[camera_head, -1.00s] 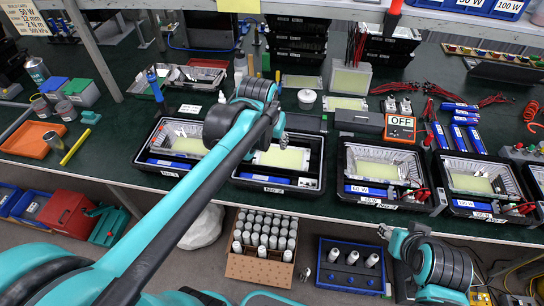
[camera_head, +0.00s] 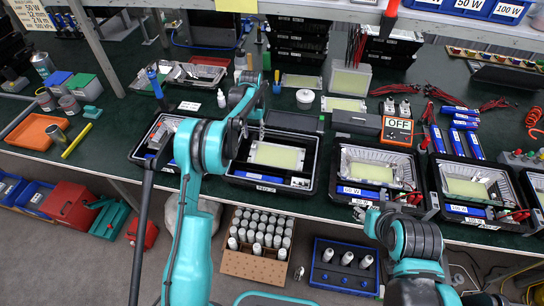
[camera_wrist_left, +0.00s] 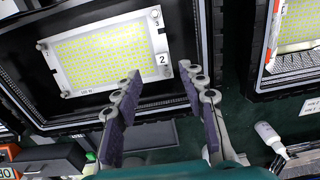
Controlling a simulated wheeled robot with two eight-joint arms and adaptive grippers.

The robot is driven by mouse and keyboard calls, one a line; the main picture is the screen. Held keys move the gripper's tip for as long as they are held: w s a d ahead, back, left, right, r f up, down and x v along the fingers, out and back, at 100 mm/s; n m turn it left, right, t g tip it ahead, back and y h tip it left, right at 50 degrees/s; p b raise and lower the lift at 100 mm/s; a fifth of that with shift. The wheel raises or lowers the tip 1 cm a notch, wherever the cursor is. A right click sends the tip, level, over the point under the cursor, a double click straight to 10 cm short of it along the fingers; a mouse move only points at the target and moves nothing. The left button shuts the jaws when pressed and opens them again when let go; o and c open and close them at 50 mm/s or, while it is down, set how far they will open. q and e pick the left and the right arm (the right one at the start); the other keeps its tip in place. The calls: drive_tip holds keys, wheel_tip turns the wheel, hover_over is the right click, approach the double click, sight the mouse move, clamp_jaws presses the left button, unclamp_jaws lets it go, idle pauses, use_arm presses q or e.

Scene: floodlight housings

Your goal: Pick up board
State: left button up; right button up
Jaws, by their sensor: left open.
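The board (camera_head: 277,157) is a yellow panel with a light frame, lying in a black housing (camera_head: 300,188) marked 70 W at mid table. In the left wrist view the board (camera_wrist_left: 105,52) lies flat inside the housing, with small numbered marks on its frame. My left gripper (camera_head: 252,130) is over the upper left of this housing. In the left wrist view the left gripper (camera_wrist_left: 160,75) is open and empty, its two fingers apart at the board's near edge; contact cannot be told. My right gripper (camera_head: 364,212) is near the table's front edge, its fingers too small to read.
Another housing (camera_head: 142,148) stands left, partly behind my arm. More housings with boards (camera_head: 366,170) (camera_head: 465,187) stand right. An OFF switch box (camera_head: 397,130) and a white lidded pot (camera_head: 305,97) are behind. A white bottle (camera_wrist_left: 268,135) is close by in the wrist view.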

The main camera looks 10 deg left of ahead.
sight(253, 147)
use_arm(q)
drive_tip(key=f+b, duration=0.1)
drive_tip(key=f, duration=0.2)
drive_tip(key=f+b, duration=0.1)
drive_tip(key=f, duration=0.3)
drive_tip(key=shift+s+a, duration=0.15)
drive_tip(key=shift+a, duration=0.05)
clamp_jaws()
